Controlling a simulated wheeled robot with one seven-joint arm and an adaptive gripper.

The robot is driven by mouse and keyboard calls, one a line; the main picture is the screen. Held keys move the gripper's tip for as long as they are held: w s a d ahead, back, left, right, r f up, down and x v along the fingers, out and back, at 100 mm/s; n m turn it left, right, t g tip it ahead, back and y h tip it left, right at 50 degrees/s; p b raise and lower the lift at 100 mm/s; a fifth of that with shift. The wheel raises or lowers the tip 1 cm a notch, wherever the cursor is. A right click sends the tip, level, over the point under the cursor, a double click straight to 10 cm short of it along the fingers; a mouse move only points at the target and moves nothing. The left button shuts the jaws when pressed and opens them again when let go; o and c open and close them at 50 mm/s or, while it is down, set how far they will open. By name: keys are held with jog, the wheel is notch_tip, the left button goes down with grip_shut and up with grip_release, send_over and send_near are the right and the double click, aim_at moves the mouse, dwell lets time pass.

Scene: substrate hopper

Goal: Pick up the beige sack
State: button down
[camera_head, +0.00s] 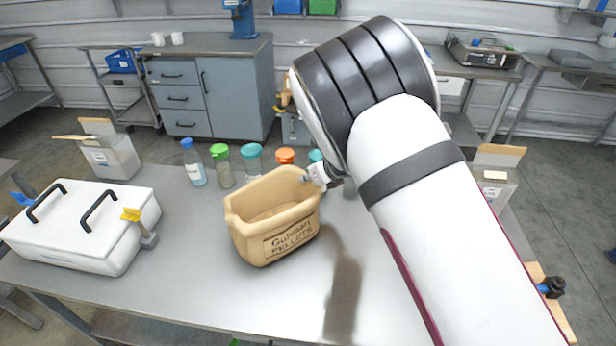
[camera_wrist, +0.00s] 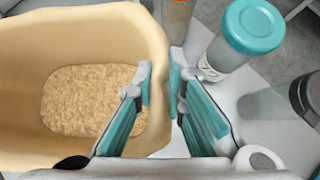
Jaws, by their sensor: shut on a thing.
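The beige sack (camera_head: 275,218) is an open, tub-shaped bag with dark lettering on its front, at the middle of the table in the head view. In the wrist view the sack (camera_wrist: 60,35) fills the left side, with tan pellets inside. My gripper (camera_head: 322,176) is at its right rim in the head view. In the wrist view my gripper (camera_wrist: 162,85) has one finger inside the sack and one outside, shut on its wall. The sack looks upright. I cannot tell whether its base touches the table.
Several capped bottles stand behind the sack, including a teal-capped one (camera_wrist: 245,35) close to the outer finger. A white hopper box (camera_head: 85,225) with black handles and a yellow-handled valve (camera_head: 132,215) is at the left. The table's front middle (camera_head: 215,300) is clear.

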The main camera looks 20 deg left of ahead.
jog(key=c, duration=1.6)
grip_release()
jog(key=shift+f, duration=0.1)
jog(key=shift+c, duration=0.2)
jog(key=shift+r, duration=0.2)
jog(key=v, duration=1.2)
